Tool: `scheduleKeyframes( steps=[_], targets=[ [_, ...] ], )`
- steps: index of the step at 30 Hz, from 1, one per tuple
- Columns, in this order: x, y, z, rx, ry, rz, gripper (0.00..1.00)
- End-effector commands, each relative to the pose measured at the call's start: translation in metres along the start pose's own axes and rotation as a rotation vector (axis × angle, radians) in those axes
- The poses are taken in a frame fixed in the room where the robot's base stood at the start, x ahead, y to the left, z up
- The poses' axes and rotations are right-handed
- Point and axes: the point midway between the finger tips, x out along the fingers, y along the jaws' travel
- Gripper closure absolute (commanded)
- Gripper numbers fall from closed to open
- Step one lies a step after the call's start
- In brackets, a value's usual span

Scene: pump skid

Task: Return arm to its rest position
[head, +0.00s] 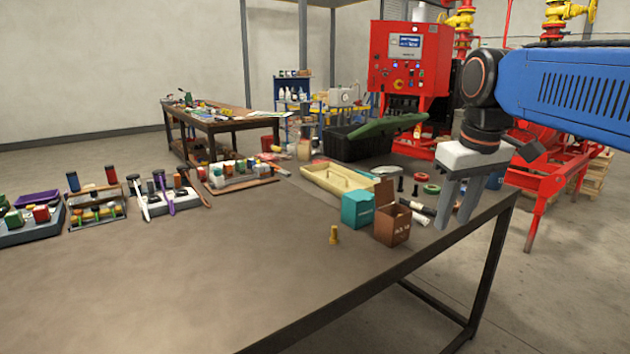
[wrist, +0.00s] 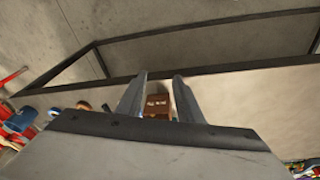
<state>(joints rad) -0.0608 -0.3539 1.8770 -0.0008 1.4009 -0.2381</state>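My blue arm reaches in from the right in the head view. My gripper (head: 459,205) points down near the right edge of the table (head: 190,290). Its two grey fingers are apart with nothing seen between them. In the wrist view the fingers (wrist: 158,85) are also apart, with a brown box (wrist: 157,105) beyond them and floor past the table edge. In the head view the brown box (head: 392,226) stands on the table to the left of the fingers, apart from them.
A teal box (head: 357,209) and a small yellow piece (head: 334,235) stand near the brown box. Tool racks line the left. The front table is clear. A red pump panel (head: 392,60) stands behind.

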Motion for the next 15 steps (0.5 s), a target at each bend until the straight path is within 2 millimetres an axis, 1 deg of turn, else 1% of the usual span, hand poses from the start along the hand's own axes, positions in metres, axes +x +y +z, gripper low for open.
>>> scheduleKeyframes(
  steps=[1,3,8,12,15],
  targets=[
    [0.01,-0.002,0.018,0.02,0.013,0.004,0.67],
    [0.025,-0.005,0.039,0.051,0.032,0.01,0.67],
    [0.062,-0.013,0.087,0.121,0.078,0.022,0.67],
    [0.098,-0.021,0.129,0.181,0.118,0.03,0.67],
    [0.124,-0.026,0.157,0.221,0.144,0.035,0.67]
  ],
)
